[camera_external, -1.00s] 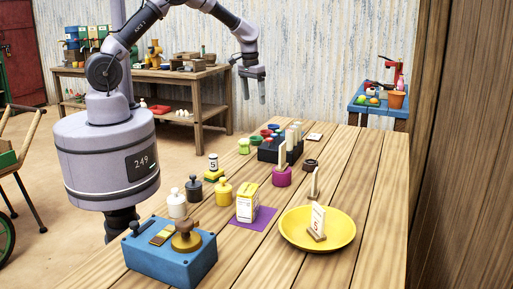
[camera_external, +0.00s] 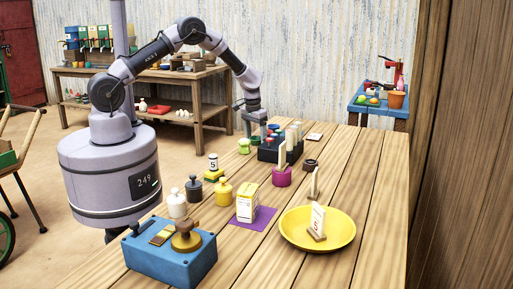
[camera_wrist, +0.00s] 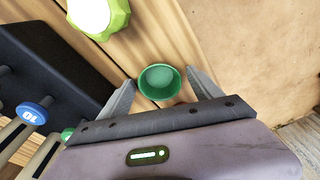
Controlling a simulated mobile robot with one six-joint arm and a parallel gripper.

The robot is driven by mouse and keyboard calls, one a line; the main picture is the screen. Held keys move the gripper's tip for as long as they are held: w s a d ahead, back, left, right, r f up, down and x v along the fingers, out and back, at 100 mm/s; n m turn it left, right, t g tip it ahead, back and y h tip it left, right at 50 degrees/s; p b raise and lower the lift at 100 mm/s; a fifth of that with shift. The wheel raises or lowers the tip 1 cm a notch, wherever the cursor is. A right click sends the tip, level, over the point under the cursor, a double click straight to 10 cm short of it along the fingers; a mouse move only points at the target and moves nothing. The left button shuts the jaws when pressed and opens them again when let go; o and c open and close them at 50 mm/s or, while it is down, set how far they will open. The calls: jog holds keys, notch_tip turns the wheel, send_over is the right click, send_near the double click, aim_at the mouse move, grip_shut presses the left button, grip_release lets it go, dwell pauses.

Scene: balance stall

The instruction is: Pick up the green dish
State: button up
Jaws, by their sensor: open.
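The green dish (camera_wrist: 159,70) is a small round dark-green bowl, seen from above in the wrist view. It stands on the wooden table and looks empty. My gripper (camera_wrist: 162,90) is open, with one finger on each side of the dish; I cannot tell whether either touches it. In the external view my gripper (camera_external: 256,130) points down over the far left part of the table, and the dish (camera_external: 256,140) shows small and partly hidden at its fingertips.
A black rack (camera_external: 268,156) with colour-topped pieces stands close beside the dish; it also fills the left of the wrist view (camera_wrist: 60,65). A light-green faceted object (camera_wrist: 98,14) is close by. The table edge is near. A yellow plate (camera_external: 338,243) lies farther off.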

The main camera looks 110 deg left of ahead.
jog(key=shift+r, duration=0.2)
jog(key=c, duration=1.4)
